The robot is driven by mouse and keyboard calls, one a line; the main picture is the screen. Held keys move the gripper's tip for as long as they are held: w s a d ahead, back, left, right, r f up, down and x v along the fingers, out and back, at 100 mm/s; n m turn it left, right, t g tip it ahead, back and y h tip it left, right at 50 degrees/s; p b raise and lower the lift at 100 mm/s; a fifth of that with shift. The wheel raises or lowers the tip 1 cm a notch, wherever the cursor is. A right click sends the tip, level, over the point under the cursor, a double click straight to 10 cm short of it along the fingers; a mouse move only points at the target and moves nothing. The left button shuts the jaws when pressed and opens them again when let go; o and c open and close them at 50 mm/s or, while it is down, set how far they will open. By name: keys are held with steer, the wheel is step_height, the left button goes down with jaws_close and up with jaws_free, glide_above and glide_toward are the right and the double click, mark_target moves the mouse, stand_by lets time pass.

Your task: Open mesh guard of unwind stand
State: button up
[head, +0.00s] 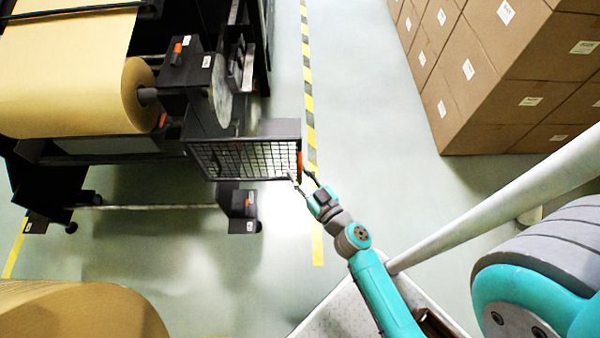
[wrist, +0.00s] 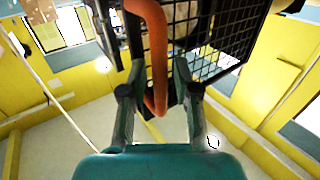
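The mesh guard (head: 245,160) is a black-framed wire grid at the near end of the unwind stand (head: 185,82). Whether it stands shut or ajar is hard to tell. Its orange handle (head: 299,161) is on the right edge of the frame. My gripper (head: 305,180) is at that handle, just right of the guard. In the wrist view, the handle (wrist: 157,50) comes down between the two fingers of my gripper (wrist: 158,68). The fingers are apart, with a gap on both sides of the handle. The mesh (wrist: 212,35) is behind and to the right.
A large kraft roll (head: 70,75) sits on the stand at left, and another roll (head: 85,310) is at the lower left. Stacked cartons (head: 500,70) stand at the upper right. A striped floor line (head: 308,80) runs past the guard. The floor between the stand and cartons is clear.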

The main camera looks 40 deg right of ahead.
steer(key=shift+s, duration=0.1)
steer(key=s+a, duration=0.1)
steer(key=s, duration=1)
steer(key=shift+s+a, duration=0.25)
steer(key=shift+s, duration=0.15)
stand_by(0.6)
